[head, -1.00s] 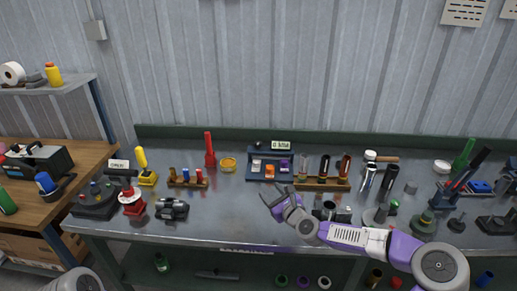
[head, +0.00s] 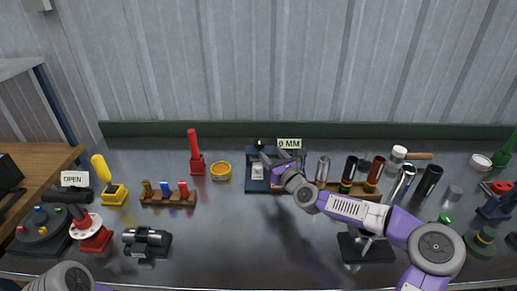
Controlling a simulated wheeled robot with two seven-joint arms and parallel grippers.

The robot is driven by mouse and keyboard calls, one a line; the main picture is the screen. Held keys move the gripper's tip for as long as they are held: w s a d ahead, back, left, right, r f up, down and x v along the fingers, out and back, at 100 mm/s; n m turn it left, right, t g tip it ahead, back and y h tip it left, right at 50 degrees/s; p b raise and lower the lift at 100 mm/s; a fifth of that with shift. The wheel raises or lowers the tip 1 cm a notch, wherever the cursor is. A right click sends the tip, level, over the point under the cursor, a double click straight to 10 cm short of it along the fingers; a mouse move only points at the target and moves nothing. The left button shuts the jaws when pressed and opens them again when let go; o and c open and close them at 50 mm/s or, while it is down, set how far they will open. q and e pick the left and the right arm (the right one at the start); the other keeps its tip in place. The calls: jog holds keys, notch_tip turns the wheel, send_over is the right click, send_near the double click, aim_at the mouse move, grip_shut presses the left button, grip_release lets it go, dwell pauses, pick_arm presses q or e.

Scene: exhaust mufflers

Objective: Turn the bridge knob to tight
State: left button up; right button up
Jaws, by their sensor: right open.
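A dark blue device (head: 254,184) stands at the back middle of the bench, with a white block (head: 257,171) on its front and a small black knob-like part (head: 260,144) on top. A sign (head: 289,144) reading "0 MM" is beside its top. I cannot tell for certain which part is the bridge knob. My right gripper (head: 273,160) is open in front of the device, its fingers over the device's upper middle. It hides the device's right part, and I cannot tell whether it touches. My left gripper is out of view.
A sign (head: 75,179) reads "OPEN". A black-based fixture (head: 366,247) stands below my right arm. The bench's front middle is clear.

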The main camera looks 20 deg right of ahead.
aim_at(262, 145)
jog(key=shift+w+f, duration=0.3)
jog(key=shift+f, duration=0.25)
jog(key=shift+w, duration=0.15)
jog(key=shift+w+a+r, duration=0.1)
jog(key=shift+w, duration=0.25)
jog(key=shift+w+a+b, duration=0.2)
jog(key=shift+w, duration=0.85)
jog(key=shift+w+a+b, duration=0.2)
jog(key=shift+w, duration=0.85)
jog(key=shift+w+a+b, duration=0.2)
jog(key=shift+w, duration=0.85)
jog(key=c, duration=0.8)
